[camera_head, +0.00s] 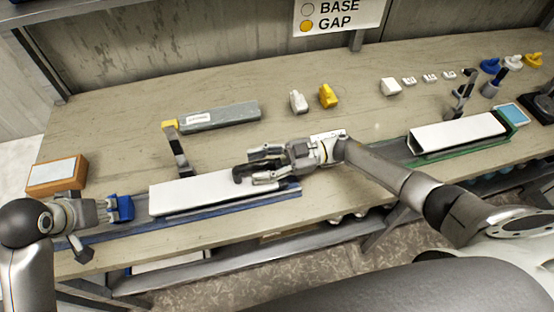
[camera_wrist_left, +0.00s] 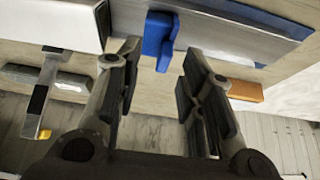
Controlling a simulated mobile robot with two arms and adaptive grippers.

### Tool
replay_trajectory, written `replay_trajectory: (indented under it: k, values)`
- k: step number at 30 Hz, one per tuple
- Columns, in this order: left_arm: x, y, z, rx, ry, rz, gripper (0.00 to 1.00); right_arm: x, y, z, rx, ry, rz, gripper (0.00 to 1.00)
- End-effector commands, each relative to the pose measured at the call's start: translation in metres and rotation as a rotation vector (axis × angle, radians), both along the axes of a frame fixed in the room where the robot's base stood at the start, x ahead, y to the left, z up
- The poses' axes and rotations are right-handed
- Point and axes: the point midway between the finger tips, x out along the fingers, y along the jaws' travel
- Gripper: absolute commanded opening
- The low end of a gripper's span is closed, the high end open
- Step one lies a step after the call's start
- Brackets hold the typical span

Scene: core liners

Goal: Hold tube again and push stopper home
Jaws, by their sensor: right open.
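A white tube (camera_head: 203,190) lies on a blue-edged cradle (camera_head: 225,210) at the front left of the bench. A blue stopper (camera_head: 122,207) stands on the cradle, left of the tube's left end with a small gap between them. My left gripper (camera_head: 108,211) is just left of the stopper. In the left wrist view my left gripper (camera_wrist_left: 160,68) is open, with the stopper (camera_wrist_left: 158,38) beyond its fingertips and the tube end (camera_wrist_left: 60,20) to the left. My right gripper (camera_head: 250,170) is open at the right part of the tube; whether it touches it is unclear.
An orange box (camera_head: 56,176) lies behind my left gripper. A yellow-topped upright post (camera_head: 176,145) and a grey labelled block (camera_head: 220,115) are behind the tube. Another white tube (camera_head: 458,133) lies on a green cradle to the right. Small white and yellow pieces stand further back.

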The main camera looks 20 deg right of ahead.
Motion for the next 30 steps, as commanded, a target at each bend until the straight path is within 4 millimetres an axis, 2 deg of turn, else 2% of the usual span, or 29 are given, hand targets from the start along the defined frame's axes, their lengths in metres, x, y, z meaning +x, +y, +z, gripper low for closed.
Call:
replay_trajectory:
  k: [4, 14, 25, 30]
  values:
    - [0.0000, 0.0000, 0.0000, 0.000, 0.000, 0.000, 0.36, 0.0009, 0.0126, 0.0005, 0.001, -0.001, 0.001, 0.46]
    - [0.0000, 0.0000, 0.0000, 0.000, 0.000, 0.000, 0.36, 0.0013, 0.0158, 0.0003, 0.000, 0.000, 0.000, 0.46]
    - [0.0000, 0.0000, 0.0000, 0.000, 0.000, 0.000, 0.36, 0.0012, 0.0154, 0.0002, 0.000, 0.000, 0.000, 0.00]
    - [0.0000, 0.0000, 0.0000, 0.000, 0.000, 0.000, 0.36, 0.0014, 0.0153, 0.0001, -0.001, 0.000, 0.000, 0.00]
